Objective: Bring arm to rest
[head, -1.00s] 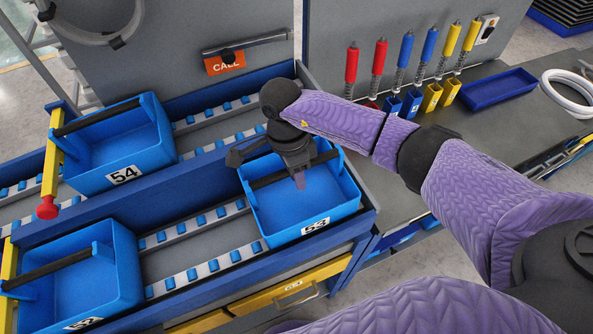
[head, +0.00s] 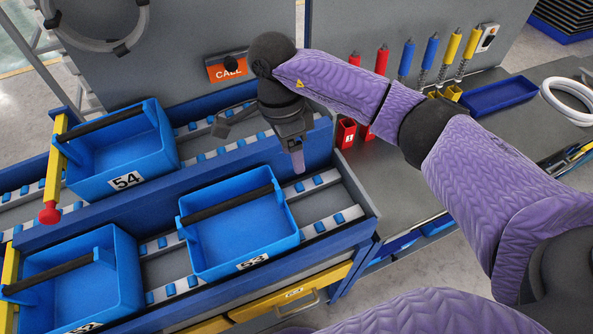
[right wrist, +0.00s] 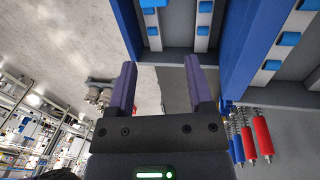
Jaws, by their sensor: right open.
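My right arm reaches in from the right in the head view, in a purple quilted sleeve. My right gripper (head: 262,150) is above the roller rack (head: 335,195), behind and above the blue bin 53 (head: 240,235). In the right wrist view my right gripper (right wrist: 157,82) has its two purple fingers spread apart with nothing between them. Bin 53 sits on the front roller lane, apart from the gripper, with a black handle bar across it. My left gripper is not seen.
Blue bin 54 (head: 125,155) stands on the rear lane and bin 52 (head: 80,280) at front left. A red-ended yellow lever (head: 50,190) stands near them.

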